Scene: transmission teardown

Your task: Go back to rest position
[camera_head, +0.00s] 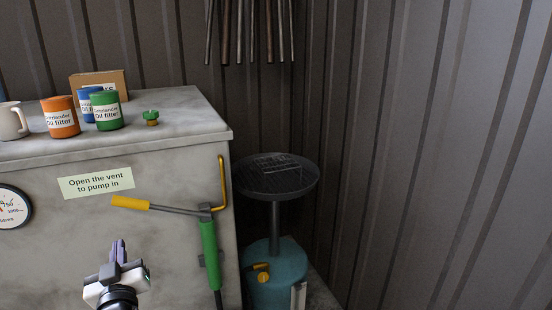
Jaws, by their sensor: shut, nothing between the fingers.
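My gripper (118,252) shows at the lower left of the head view, with its purple fingers together and pointing up. It is in front of the grey cabinet (90,230) and holds nothing. A lever with a yellow handle (130,203) and a green cylinder (209,255) are on the cabinet front, to the right of my gripper. Most of my arm is outside the view.
On the cabinet top stand a mug (12,122), an orange can (61,117), a green can (106,111), a blue can (84,104), a box (100,80) and a green knob (151,117). A teal drain tank (272,275) with a round pan (277,177) stands right of the cabinet, near the corrugated wall (420,150).

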